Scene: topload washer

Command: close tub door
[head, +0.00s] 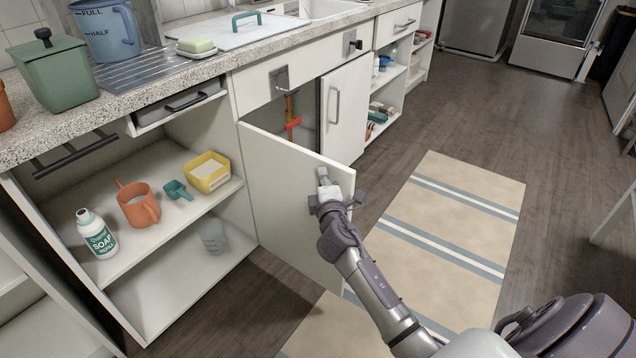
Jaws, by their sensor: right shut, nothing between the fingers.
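A white cabinet door (280,190) under the sink stands open in the head view, swung out toward the floor. Its hinged side is at the left and its free edge is at the right. My right gripper (323,177) is shut and empty, in front of the door face near its upper free corner. I cannot tell whether its tip touches the door. The opening behind the door shows a red and orange pipe valve (291,122); the rest of the interior is partly hidden. No washer or tub can be made out. My left gripper is not in view.
Left of the door, open shelves hold a soap bottle (96,234), an orange pitcher (138,205), a teal scoop (178,190) and a yellow box (208,172). A shut door (345,110) is to the right. A striped rug (455,220) lies on clear floor.

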